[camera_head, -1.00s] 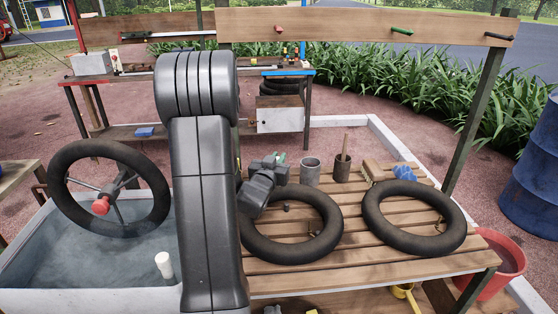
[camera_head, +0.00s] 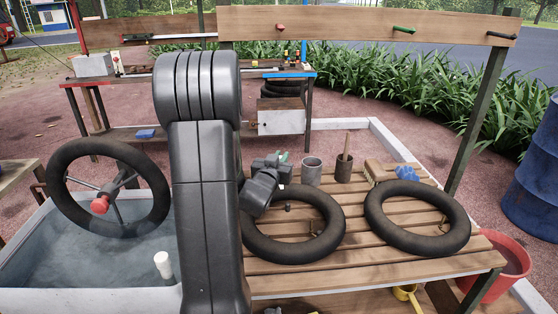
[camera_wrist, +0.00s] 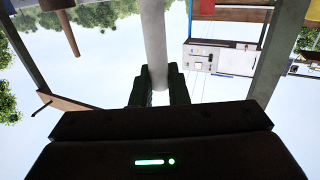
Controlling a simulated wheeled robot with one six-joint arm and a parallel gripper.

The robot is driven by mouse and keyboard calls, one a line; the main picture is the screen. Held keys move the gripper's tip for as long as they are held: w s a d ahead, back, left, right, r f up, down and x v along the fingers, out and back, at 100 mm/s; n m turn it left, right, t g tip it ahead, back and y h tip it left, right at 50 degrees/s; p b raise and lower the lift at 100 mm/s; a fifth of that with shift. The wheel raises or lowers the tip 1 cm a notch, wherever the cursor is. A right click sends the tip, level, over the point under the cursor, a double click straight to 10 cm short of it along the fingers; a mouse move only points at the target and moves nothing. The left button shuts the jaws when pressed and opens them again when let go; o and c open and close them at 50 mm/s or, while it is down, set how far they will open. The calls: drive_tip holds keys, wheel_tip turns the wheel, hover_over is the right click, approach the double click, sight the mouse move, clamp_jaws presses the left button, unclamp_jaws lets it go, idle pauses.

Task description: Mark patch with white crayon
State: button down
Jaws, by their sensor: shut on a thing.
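My gripper shows in the wrist view (camera_wrist: 155,90), its dark fingers closed around a pale, whitish rod (camera_wrist: 154,40) that looks like the white crayon. The rod runs away from the fingers to the top edge; its tip is out of view. In the head view, the dark wrist (camera_head: 262,188) is folded behind the left black inner tube (camera_head: 295,248), and the fingers and rod cannot be made out. A second tube (camera_head: 420,238) lies to the right on the slatted bench (camera_head: 355,255). I cannot make out a patch on either tube.
A grey cup (camera_head: 311,172), a brown pot with a stick (camera_head: 344,168) and a blue item (camera_head: 407,173) stand at the bench's back. At left are a water tank (camera_head: 80,262), an upright black ring (camera_head: 58,205) and a white peg (camera_head: 163,265). A red bucket (camera_head: 503,268) is at right.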

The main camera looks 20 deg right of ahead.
drive_tip(key=shift+d+b, duration=0.55)
drive_tip(key=shift+b, duration=0.15)
drive_tip(key=shift+a+b, duration=0.55)
drive_tip(key=shift+a, duration=0.45)
idle(0.5)
drive_tip(key=shift+w, duration=0.1)
wheel_tip(320, 180, up, 7)
drive_tip(key=p, duration=0.5)
idle(0.4)
idle(0.4)
